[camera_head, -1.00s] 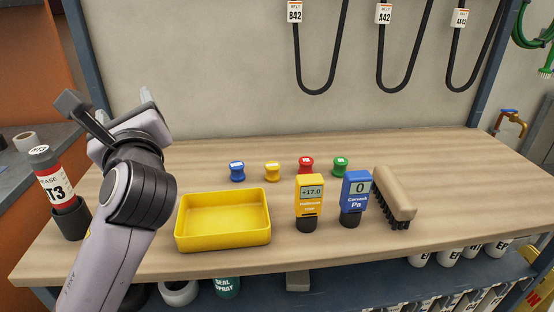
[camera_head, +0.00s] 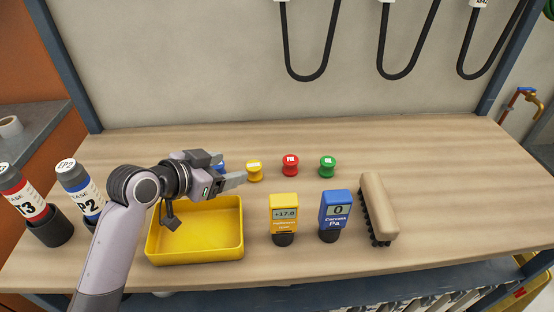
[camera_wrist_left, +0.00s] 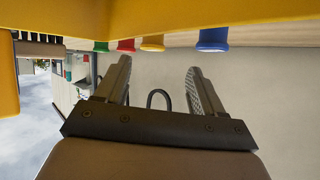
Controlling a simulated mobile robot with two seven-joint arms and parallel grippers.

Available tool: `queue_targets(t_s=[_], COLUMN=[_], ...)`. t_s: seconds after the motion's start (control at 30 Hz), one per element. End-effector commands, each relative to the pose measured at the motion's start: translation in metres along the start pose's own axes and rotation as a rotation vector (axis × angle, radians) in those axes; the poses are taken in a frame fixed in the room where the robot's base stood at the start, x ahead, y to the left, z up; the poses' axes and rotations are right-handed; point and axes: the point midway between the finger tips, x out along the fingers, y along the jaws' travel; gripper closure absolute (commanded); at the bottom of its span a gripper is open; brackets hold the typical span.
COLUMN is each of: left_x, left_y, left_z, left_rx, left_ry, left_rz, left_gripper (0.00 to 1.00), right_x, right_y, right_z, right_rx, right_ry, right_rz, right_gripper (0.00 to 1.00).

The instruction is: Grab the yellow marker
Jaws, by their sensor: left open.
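The yellow marker (camera_head: 254,170) is a short spool-shaped piece standing upright on the wooden bench, in a row with others. My left gripper (camera_head: 234,168) is open and empty, just left of the yellow marker, its fingers pointing right toward it. It appears apart from the marker. In the left wrist view the yellow marker (camera_wrist_left: 152,43) shows past the open fingertips (camera_wrist_left: 159,65), between their lines. My right gripper is not in view.
A blue marker (camera_head: 220,167) is partly hidden behind my left gripper. Red (camera_head: 290,165) and green (camera_head: 327,166) markers stand to the right. In front are a yellow tray (camera_head: 195,256), two meters (camera_head: 284,215) (camera_head: 334,212) and a brush (camera_head: 380,205). The bench behind the row is clear.

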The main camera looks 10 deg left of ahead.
Motion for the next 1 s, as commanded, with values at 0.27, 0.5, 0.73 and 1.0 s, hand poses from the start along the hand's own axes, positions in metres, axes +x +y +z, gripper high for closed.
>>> queue_targets(t_s=[0.27,0.5,0.73,1.0], left_x=[0.010,0.031,0.059,0.068], left_y=[0.004,0.007,0.009,0.009], left_z=[0.005,0.003,0.003,0.004], left_rx=[-0.098,-0.096,-0.093,-0.089], left_ry=[0.005,0.004,0.004,0.003], left_rz=[0.030,0.031,0.029,0.028], left_gripper=[0.32,0.32,0.32,0.32], right_x=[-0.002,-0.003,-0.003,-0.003], right_y=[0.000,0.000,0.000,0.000], right_z=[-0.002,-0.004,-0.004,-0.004], right_rx=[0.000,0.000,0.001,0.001], right_ry=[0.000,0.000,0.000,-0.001], right_rz=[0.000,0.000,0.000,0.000], right_gripper=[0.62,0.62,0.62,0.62])
